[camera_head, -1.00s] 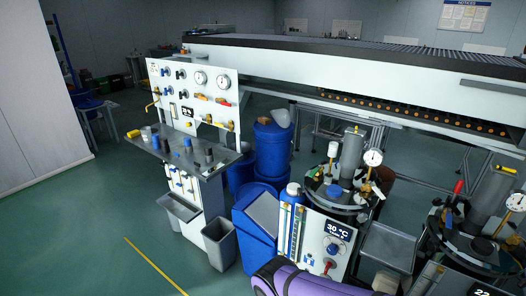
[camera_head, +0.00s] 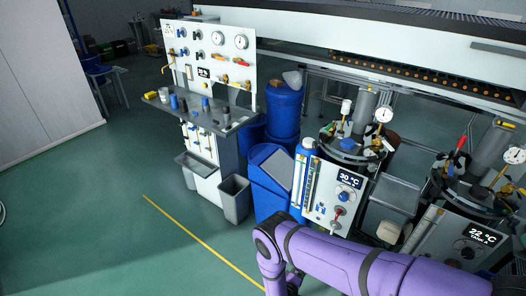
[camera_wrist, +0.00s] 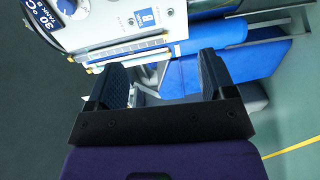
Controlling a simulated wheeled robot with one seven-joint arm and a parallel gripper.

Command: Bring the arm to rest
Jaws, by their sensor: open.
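My gripper (camera_wrist: 158,80) shows in the wrist view with its two dark fingers apart and nothing between them. Beyond the fingers, the wrist view shows the white panel of the tank unit, with a "30 °C" display (camera_wrist: 41,14), and blue bins. In the head view my purple arm reaches in from the lower right, bent in front of the white panel. My gripper itself is out of sight in the head view. The tank unit with the "30 °C" display (camera_head: 349,178) stands just behind the arm.
A panel bench (camera_head: 210,115) with gauges and valves stands at the left. A blue barrel (camera_head: 284,112), a blue bin (camera_head: 268,200) and a grey bin (camera_head: 234,200) stand beside it. A second tank unit, showing 22 °C (camera_head: 480,235), is at the right. Green floor is clear at the lower left.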

